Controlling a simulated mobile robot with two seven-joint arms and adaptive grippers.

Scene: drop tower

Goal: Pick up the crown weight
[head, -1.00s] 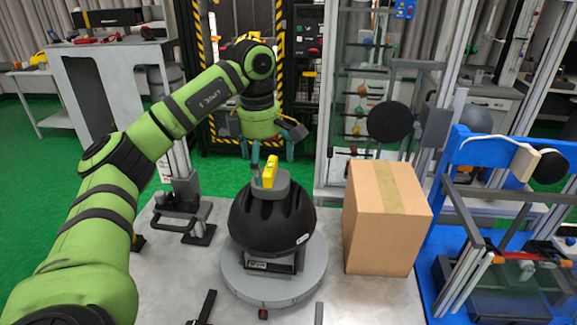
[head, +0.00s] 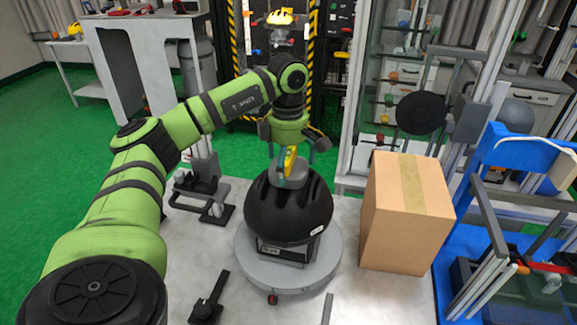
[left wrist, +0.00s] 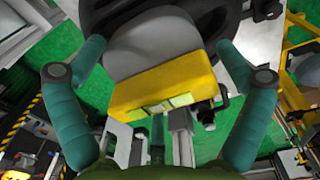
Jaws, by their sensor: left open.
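The crown weight is a grey rounded piece (head: 290,180) with a yellow block on it, sitting on top of a black helmet (head: 287,213). My left gripper (head: 290,157) comes down over the weight from above and behind and partly covers it. In the left wrist view the weight's yellow side (left wrist: 160,85) lies between two widely spread teal fingers (left wrist: 160,48). The fingers are open, one on each side; gaps show beside the yellow block, and I cannot tell if they touch the grey part. My right gripper is not in view.
The helmet rests on a stand on a round grey base (head: 262,275) on the pale table. A cardboard box (head: 405,215) stands close to its right. A black-and-grey fixture (head: 205,190) is to the left, and a blue frame (head: 515,150) is at far right.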

